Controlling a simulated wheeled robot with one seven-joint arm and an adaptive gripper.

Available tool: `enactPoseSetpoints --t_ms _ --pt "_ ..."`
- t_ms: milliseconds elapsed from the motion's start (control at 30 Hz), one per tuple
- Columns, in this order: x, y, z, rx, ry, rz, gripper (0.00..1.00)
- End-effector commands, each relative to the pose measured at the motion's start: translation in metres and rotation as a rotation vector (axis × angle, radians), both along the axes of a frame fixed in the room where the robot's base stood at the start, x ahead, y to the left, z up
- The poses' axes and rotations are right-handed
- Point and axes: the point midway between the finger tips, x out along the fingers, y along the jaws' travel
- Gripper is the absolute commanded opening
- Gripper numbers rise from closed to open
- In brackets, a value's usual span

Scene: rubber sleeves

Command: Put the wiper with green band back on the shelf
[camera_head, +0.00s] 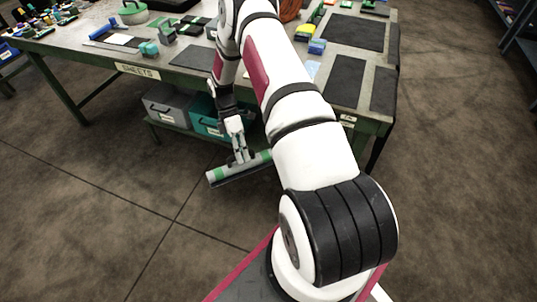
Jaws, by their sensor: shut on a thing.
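The wiper with green band (219,175) is a long grey bar with green bands and a dark lower edge. It is tilted, its left end lower than its right, and its right part is hidden behind my arm. My gripper (241,157) points down and is shut on the wiper near its middle. It holds the wiper in front of the table's lower shelf, seemingly above the floor. The lower shelf (160,125) under the table carries a grey bin and a teal bin.
The green-edged table (190,82) holds dark mats (345,80), a green-lidded pot (132,12), and several small blocks. A grey bin (168,104) and a teal bin (205,117) sit below, labels facing me. The floor (80,220) at left is clear. Another rack stands at far right.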

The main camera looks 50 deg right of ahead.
Motion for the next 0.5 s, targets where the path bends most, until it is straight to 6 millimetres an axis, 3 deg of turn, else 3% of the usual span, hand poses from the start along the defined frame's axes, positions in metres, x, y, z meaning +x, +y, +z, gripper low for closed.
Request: enactPoseSetpoints --t_ms 33,500 --pt "0.008 -0.014 -0.022 0.001 0.001 0.093 0.00" --pt "0.057 -0.127 -0.132 0.000 0.003 1.032 0.00"
